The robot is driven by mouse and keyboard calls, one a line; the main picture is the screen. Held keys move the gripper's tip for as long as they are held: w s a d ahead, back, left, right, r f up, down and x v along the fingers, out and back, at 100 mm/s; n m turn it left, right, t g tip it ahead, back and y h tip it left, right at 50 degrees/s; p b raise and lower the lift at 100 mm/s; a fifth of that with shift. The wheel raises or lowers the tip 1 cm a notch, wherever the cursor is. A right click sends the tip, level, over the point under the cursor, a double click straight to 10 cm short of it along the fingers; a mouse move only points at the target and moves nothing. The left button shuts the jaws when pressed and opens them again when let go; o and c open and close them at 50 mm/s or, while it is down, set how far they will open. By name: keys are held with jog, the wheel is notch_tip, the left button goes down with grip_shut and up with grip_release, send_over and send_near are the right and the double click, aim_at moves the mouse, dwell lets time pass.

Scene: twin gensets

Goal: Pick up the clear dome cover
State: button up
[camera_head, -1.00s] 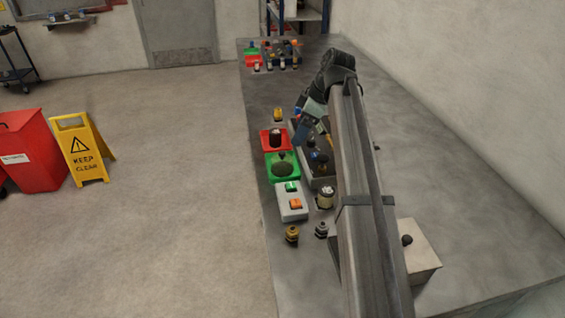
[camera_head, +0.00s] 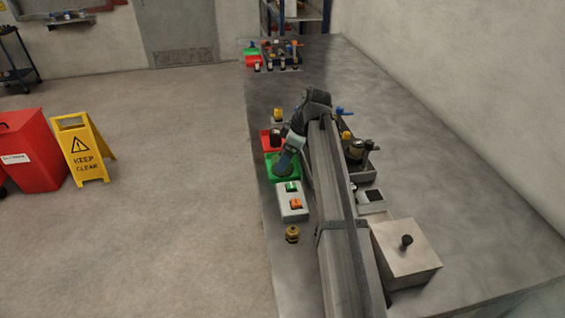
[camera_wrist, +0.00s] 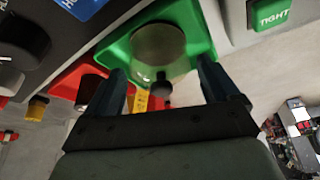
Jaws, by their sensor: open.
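The clear dome cover (camera_wrist: 158,43) sits on a green tray (camera_wrist: 125,47) in the wrist view, with a dark knob (camera_wrist: 161,86) on it. My gripper (camera_wrist: 163,75) is open, with one finger on each side of the knob. Nothing is held, and I cannot tell whether a finger touches the dome. In the head view my gripper (camera_head: 283,170) is over the green tray (camera_head: 293,178) and hides most of the dome.
A red tray (camera_head: 267,142) lies just behind the green one. A grey box (camera_head: 292,202) with green and orange switches is in front, and a brass fitting (camera_head: 292,235) nearer still. A lidded metal box (camera_head: 405,262) stands right of my arm.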

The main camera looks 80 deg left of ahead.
jog(key=shift+x, duration=1.2)
jog(key=c, duration=0.8)
jog(key=shift+o, duration=0.2)
jog(key=shift+r, duration=0.1)
jog(key=r, duration=0.9)
jog(key=shift+w+r, duration=0.35)
jog(key=w+d+r+m, duration=0.1)
jog(key=w+m, duration=0.1)
jog(key=w, duration=0.4)
jog(key=w+r+m+t+y, duration=0.1)
jog(key=w+m, duration=0.1)
jog(key=w, duration=0.5)
jog(key=w+d+r+m+y, duration=0.1)
jog(key=w+m, duration=0.2)
jog(key=w, duration=0.4)
jog(key=shift+d+r+t, duration=0.15)
jog(key=shift+d+t, duration=0.15)
jog(key=shift+d, duration=0.05)
jog(key=shift+w+d, duration=0.15)
jog(key=shift+w, duration=0.55)
